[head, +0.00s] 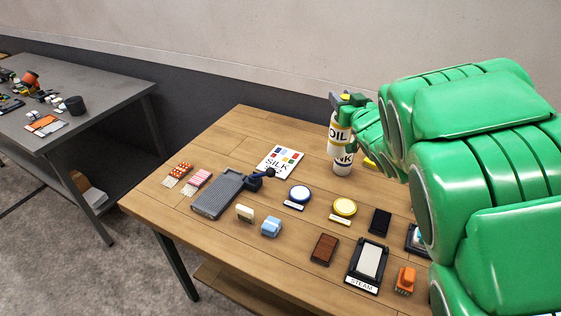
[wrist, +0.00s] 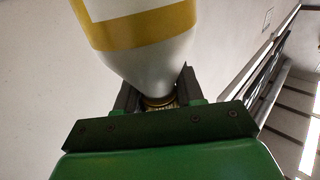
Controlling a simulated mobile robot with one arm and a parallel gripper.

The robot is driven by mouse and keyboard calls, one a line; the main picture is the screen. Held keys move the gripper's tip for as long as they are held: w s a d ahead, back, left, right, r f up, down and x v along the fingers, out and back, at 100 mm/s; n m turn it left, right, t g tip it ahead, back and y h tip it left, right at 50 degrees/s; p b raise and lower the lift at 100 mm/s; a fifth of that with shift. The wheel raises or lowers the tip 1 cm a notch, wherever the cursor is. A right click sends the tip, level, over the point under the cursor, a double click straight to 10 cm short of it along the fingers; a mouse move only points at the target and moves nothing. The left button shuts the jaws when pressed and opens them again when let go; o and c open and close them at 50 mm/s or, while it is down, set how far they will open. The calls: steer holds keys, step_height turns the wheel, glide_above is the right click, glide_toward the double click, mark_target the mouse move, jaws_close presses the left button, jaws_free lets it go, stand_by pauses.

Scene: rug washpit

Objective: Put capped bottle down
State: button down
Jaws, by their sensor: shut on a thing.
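My gripper (head: 345,99) is shut on the neck of a white bottle marked OIL (head: 339,134), at the back of the wooden table (head: 224,140) in the head view. The bottle has yellow bands and looks near upright. The wrist view shows its white shoulder and yellow band (wrist: 145,35), with the neck between my dark fingers (wrist: 160,102). A second white container, its lettering partly hidden and ending in NK (head: 342,168), shows directly below it in the picture. I cannot tell whether the two touch. My green arm hides the table's right part.
A SILK card (head: 279,160), a grey tray-like tool (head: 218,194), a blue-rimmed round tin (head: 299,194) and a yellow one (head: 344,206) lie on the table. A STEAM pad (head: 366,262) lies in front. Bare wood shows at the back left. A grey table (head: 60,95) stands left.

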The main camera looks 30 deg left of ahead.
steer(key=s+a+f, duration=0.1)
steer(key=s+a, duration=0.6)
steer(key=a, duration=0.6)
steer(key=w+a+f, duration=0.8)
steer(key=w+f, duration=0.3)
steer(key=f, duration=0.2)
steer(key=shift+a+y, duration=0.3)
steer(key=shift+f, duration=0.15)
steer(key=c, duration=0.7)
jaws_free()
steer(key=shift+s, duration=0.1)
steer(key=v, duration=1.2)
steer(key=shift+r, duration=0.3)
